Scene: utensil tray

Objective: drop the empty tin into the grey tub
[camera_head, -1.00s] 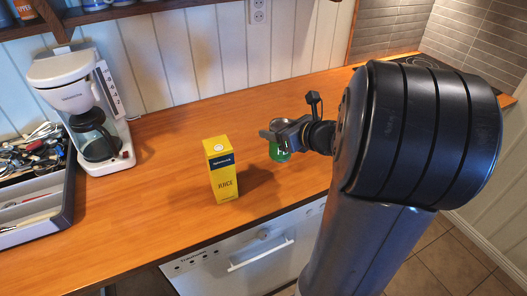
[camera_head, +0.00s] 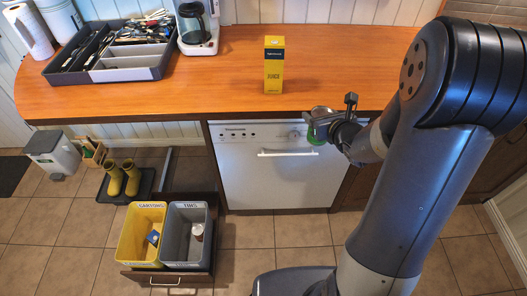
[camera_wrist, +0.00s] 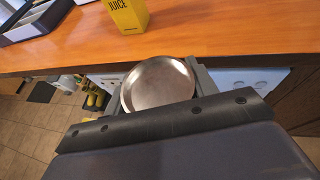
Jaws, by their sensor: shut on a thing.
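The tin, green-sided with a round silver top, is in my gripper (camera_head: 318,121) in the head view; its green side (camera_head: 315,138) shows below the fingers. My gripper is shut on it, in front of the dishwasher, right of and apart from the grey tub. In the wrist view the tin's silver top (camera_wrist: 158,84) lies between the fingers, upright or nearly so. The grey tub (camera_head: 177,238), labelled TINS, sits in a pulled-out drawer at lower left, with a small white and brown thing inside. The tin's inside cannot be made out.
A yellow tub (camera_head: 133,240), labelled CARTONS, stands left of the grey one. A yellow juice carton (camera_head: 273,66), a coffee maker (camera_head: 197,28) and a cutlery tray (camera_head: 127,75) stand on the counter (camera_head: 235,75). Boots (camera_head: 123,178) stand beyond the drawer. Floor right of the drawer is clear.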

